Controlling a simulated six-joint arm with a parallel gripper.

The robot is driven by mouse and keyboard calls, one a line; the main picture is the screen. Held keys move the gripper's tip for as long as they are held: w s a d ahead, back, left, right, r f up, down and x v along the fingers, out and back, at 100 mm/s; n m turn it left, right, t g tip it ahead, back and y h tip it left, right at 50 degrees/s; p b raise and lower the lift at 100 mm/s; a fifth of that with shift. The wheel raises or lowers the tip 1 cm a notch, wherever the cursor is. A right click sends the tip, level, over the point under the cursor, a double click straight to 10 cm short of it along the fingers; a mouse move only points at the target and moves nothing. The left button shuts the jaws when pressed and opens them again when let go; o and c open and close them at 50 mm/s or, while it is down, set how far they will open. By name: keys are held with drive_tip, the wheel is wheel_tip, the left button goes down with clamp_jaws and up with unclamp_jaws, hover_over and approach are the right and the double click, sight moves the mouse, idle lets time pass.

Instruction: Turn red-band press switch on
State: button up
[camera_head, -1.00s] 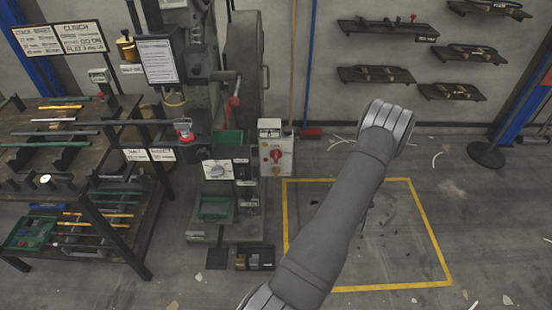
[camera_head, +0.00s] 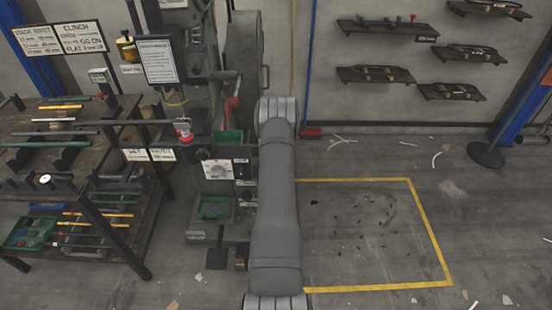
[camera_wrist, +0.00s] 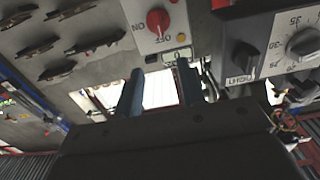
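In the wrist view, a red rotary switch (camera_wrist: 158,22) sits on a pale panel (camera_wrist: 181,20) with the words ON and OFF, which appear upside down. I cannot tell clearly which word the knob points to. My gripper (camera_wrist: 160,88) is open and empty, its two dark fingers apart, below the switch in the picture and not touching it. In the head view, the grey press (camera_head: 245,70) stands behind my arm. My arm hides the switch and my gripper there. I cannot make out a red band on the press.
A control box (camera_wrist: 300,40) with a numbered dial and a black knob (camera_wrist: 243,56) is right of the switch in the wrist view. A rack of rods (camera_head: 75,150) stands left in the head view. The yellow-outlined floor area (camera_head: 375,235) right of my arm is mostly clear.

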drive_tip(key=w, duration=1.7)
clamp_jaws()
